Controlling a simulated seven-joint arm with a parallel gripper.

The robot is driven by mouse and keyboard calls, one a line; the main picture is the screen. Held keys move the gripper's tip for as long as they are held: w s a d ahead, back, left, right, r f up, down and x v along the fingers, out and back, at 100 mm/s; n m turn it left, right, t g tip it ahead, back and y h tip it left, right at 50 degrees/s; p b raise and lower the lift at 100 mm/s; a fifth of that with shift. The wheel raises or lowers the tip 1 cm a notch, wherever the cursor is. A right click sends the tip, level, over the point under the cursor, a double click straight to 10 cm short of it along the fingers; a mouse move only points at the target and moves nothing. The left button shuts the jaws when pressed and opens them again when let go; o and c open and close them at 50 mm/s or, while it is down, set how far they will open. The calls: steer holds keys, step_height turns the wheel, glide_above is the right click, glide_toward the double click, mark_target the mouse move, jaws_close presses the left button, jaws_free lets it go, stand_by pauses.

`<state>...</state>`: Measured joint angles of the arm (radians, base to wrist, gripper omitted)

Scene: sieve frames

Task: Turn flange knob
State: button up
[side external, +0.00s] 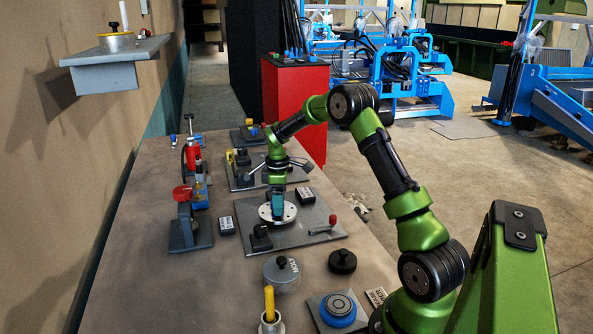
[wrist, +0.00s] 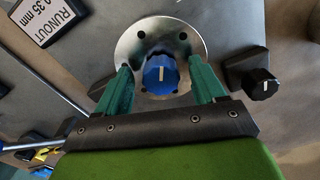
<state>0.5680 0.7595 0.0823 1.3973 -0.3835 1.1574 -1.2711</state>
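The flange is a round metal disc with holes (wrist: 185,37), also seen in the side external view (side external: 287,213). A blue knob with a pale marker line (wrist: 160,75) sits at its middle; in the side external view my gripper mostly hides it. My gripper (wrist: 163,82) has two teal fingers pointing at the flange, one on each side of the blue knob. The fingers are apart, with a visible gap to the knob on both sides. In the side external view my gripper (side external: 278,208) points down over the disc.
A black knob with a white mark (wrist: 262,84) stands beside the flange. A label reading RUNOUT 0.35 mm (wrist: 47,18) lies on the other side. A red-tipped lever (side external: 331,222) is on the same plate. A grey weight (side external: 281,274) and black knob (side external: 342,261) stand nearer.

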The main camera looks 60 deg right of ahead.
step_height(320, 180, up, 17)
stand_by(0.6)
steer(key=s+a+r+m+t+y, duration=0.1)
steer(key=s+a+m+t, duration=0.2)
steer(key=s+a, duration=0.7)
steer(key=s+a+r+m+t+y, duration=0.1)
steer(key=s+a+m+t, duration=0.3)
steer(key=s+a, duration=0.6)
steer(key=a+r+m, duration=0.1)
steer(key=a+m, duration=0.1)
steer(key=a, duration=0.6)
steer(key=shift+s+a+m, duration=0.15)
steer(key=shift+s+m, duration=0.15)
